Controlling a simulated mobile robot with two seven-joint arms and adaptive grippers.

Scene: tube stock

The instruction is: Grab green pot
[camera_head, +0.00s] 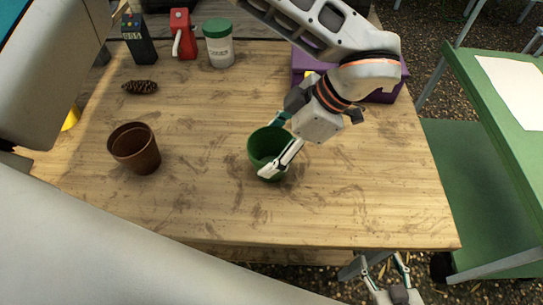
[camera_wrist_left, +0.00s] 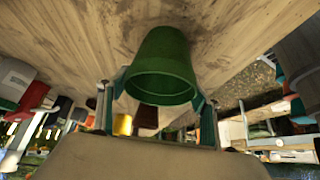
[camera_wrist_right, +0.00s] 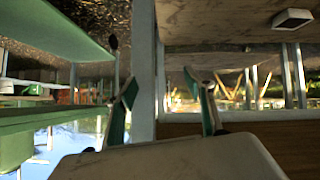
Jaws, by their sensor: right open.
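The green pot (camera_head: 262,145) stands upright on the wooden table, right of the brown pot. My left gripper (camera_head: 277,147) is at the green pot, one finger on its far side and one on its near side. In the left wrist view the green pot (camera_wrist_left: 163,70) is between the two fingers (camera_wrist_left: 160,95), its rim very close to both. Whether the fingers press on it is unclear. My right gripper (camera_head: 387,268) is open and empty, low beyond the table's front edge; it also shows in the right wrist view (camera_wrist_right: 160,85).
A brown pot (camera_head: 135,150) stands on the left of the table (camera_head: 330,215). A pinecone (camera_head: 140,87), a dark radio-like device (camera_head: 138,40), a red container (camera_head: 183,35) and a green-lidded jar (camera_head: 219,50) are behind. A purple box (camera_head: 385,95) lies behind my left arm. The front right is clear.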

